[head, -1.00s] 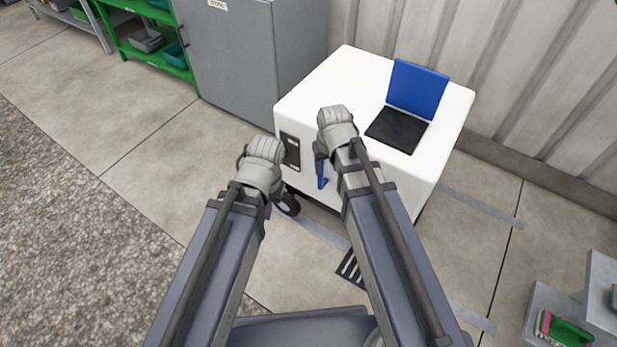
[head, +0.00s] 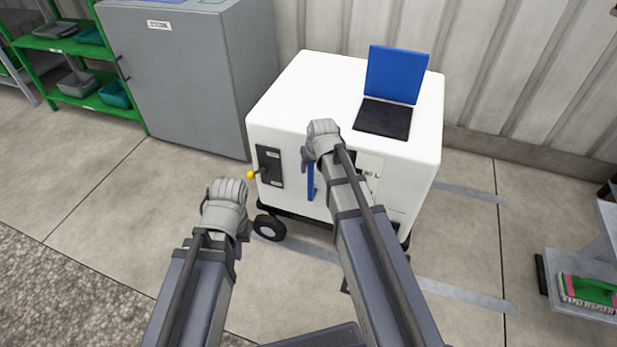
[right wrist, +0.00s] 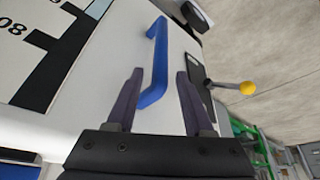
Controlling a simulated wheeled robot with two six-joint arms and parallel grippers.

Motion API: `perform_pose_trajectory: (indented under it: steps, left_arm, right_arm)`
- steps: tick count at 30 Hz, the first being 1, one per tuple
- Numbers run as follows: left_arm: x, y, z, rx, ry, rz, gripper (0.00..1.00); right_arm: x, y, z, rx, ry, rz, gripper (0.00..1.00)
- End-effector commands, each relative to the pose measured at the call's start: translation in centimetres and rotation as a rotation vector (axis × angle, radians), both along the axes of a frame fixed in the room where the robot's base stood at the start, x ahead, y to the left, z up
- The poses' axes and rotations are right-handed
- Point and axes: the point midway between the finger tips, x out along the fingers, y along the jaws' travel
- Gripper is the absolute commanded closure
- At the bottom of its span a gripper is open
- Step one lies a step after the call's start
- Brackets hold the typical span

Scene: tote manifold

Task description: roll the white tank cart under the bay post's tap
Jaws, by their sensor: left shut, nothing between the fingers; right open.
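The white tank cart (head: 290,95) stands upright on dark wheels in the middle of the head view. Its blue lid (head: 395,75) is raised above a black square on top. A blue handle (head: 311,182) is on its front face; it also shows in the right wrist view (right wrist: 157,75). My right gripper (head: 307,165) is at this handle, its open fingers on either side of it in the right wrist view (right wrist: 160,72); contact is unclear. My left gripper (head: 240,235) is shut and empty, left of the cart's front, fingers mostly hidden. No bay post or tap shows.
A yellow-knobbed lever (head: 251,175) sticks out from the cart's front left. A grey cabinet (head: 180,80) stands behind left, beside green shelves (head: 75,85). A ribbed wall (head: 530,90) is behind. A grey stand with a brush (head: 590,292) is at right. Floor at left is clear.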

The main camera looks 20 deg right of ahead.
Motion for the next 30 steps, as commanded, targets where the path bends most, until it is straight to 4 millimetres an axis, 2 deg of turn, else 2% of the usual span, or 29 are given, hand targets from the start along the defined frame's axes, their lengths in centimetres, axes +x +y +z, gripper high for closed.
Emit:
perform_pose_trajectory:
  steps: [8, 18, 22, 30]
  left_arm:
    - [0.0, 0.1, -2.4, 0.003, -0.001, -0.001, 1.0]
    - [0.0, 0.0, -6.5, -0.002, -0.001, -0.009, 1.0]
    - [0.1, -0.1, -7.2, -0.003, -0.002, -0.011, 1.0]
    - [0.1, -0.1, -7.1, -0.004, -0.001, -0.011, 1.0]
  right_arm:
    - [0.9, 0.0, -2.4, 0.0, 0.001, 0.0, 0.48]
    - [2.6, 0.0, -6.5, 0.0, 0.001, 0.0, 0.48]
    - [2.9, 0.0, -7.2, 0.0, 0.001, 0.0, 0.48]
    - [2.9, 0.0, -7.1, 0.0, 0.001, 0.0, 0.48]
